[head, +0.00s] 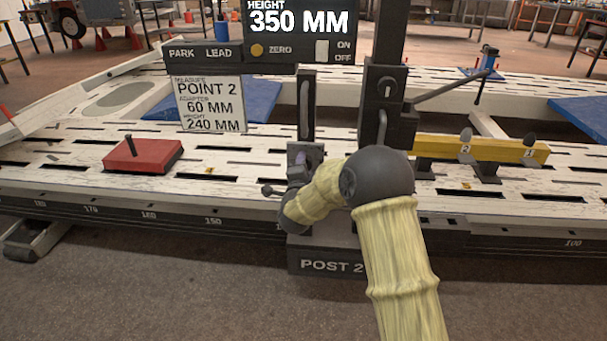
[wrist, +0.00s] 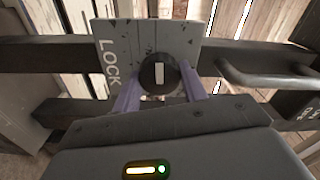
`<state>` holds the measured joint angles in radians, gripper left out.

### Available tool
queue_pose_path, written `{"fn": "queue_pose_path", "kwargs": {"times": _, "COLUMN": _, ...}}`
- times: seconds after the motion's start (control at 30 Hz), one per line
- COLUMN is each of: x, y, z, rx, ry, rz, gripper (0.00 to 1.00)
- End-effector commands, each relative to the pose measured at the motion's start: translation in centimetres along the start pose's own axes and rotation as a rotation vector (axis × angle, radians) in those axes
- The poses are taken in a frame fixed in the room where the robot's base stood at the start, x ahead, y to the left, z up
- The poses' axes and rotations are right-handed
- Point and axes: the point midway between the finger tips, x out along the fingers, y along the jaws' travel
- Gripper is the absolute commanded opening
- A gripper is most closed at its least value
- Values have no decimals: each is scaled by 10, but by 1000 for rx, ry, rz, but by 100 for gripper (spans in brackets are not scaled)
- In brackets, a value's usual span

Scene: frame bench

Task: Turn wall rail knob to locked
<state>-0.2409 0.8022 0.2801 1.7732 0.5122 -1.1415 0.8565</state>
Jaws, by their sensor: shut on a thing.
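The knob (wrist: 158,74) is round and black with a white mark that stands nearly upright in the wrist view. It sits on a grey plate (wrist: 128,38) lettered LOCK on its left side. My gripper (wrist: 158,91) has its two purple fingers on the left and right of the knob, shut on it. In the head view my gripper (head: 303,166) is at the post marked POST 2 (head: 325,266). My arm and wrist hide the knob there.
A display panel (head: 225,53) reads HEIGHT 350 MM. A card (head: 210,104) reads POINT 2. A red block (head: 143,156) lies left on the slotted white bench (head: 60,150). A yellow bar (head: 500,149) stands right. A curved handle (wrist: 262,76) is right of the knob.

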Motion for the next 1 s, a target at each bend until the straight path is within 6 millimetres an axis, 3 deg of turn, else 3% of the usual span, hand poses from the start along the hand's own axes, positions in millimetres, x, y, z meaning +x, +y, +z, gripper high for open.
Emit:
{"fn": "queue_pose_path", "kwargs": {"times": 0.67, "x": -1, "y": 3, "z": 1, "rx": 80, "ry": -2, "rz": 6, "gripper": 20}}
{"fn": "queue_pose_path", "kwargs": {"times": 0.7, "x": -1, "y": 2, "z": 1, "rx": 80, "ry": -2, "rz": 6, "gripper": 51}}
{"fn": "queue_pose_path", "kwargs": {"times": 0.77, "x": -1, "y": 2, "z": 1, "rx": 80, "ry": -2, "rz": 5, "gripper": 62}}
{"fn": "queue_pose_path", "kwargs": {"times": 1.0, "x": 0, "y": 1, "z": 0, "rx": 79, "ry": -1, "rz": 3, "gripper": 65}}
